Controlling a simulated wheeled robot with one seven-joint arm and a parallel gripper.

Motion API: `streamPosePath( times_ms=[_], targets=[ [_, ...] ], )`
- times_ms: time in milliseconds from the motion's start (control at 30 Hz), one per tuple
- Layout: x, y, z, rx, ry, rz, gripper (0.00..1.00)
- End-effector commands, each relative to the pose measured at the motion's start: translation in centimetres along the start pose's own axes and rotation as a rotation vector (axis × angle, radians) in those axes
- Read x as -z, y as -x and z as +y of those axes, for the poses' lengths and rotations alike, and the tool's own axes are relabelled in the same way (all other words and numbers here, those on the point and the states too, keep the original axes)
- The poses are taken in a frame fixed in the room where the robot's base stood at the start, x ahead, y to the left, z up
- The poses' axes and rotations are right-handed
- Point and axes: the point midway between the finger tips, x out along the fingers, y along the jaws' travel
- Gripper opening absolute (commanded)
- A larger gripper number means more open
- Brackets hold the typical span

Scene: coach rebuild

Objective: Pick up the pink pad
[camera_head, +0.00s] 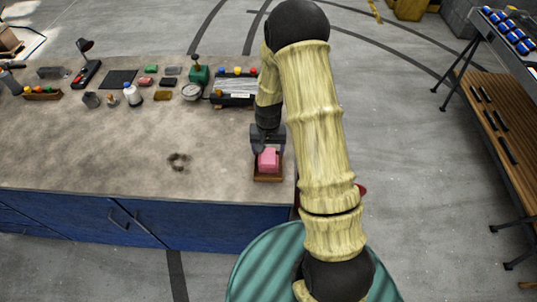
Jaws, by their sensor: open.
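The pink pad (268,159) is a small pink block at the right front corner of the workbench. It sits in or on a small brown tray (268,178). My gripper (267,146) is open and comes down right at the pad from its far side. The gripper's dark body hides part of the pad's far edge. I cannot tell whether the fingers touch the pad.
Several tools, bottles and small blocks stand along the back. A rack with a wooden shelf (490,110) stands at right.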

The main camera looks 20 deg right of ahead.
Motion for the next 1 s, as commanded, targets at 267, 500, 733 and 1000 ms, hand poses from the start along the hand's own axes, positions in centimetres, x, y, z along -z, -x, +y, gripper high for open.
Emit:
streamPosePath(
  times_ms=[267, 500, 733, 1000],
  targets=[
    [0.02, -1.42, 0.02, 0.000, 0.000, 0.002, 0.71],
    [0.01, -1.41, 0.02, 0.000, -0.001, 0.001, 0.71],
    [0.01, -1.40, 0.02, 0.000, -0.001, 0.001, 0.65],
    [0.01, -1.39, 0.02, 0.000, -0.001, 0.001, 0.23]
  ],
)
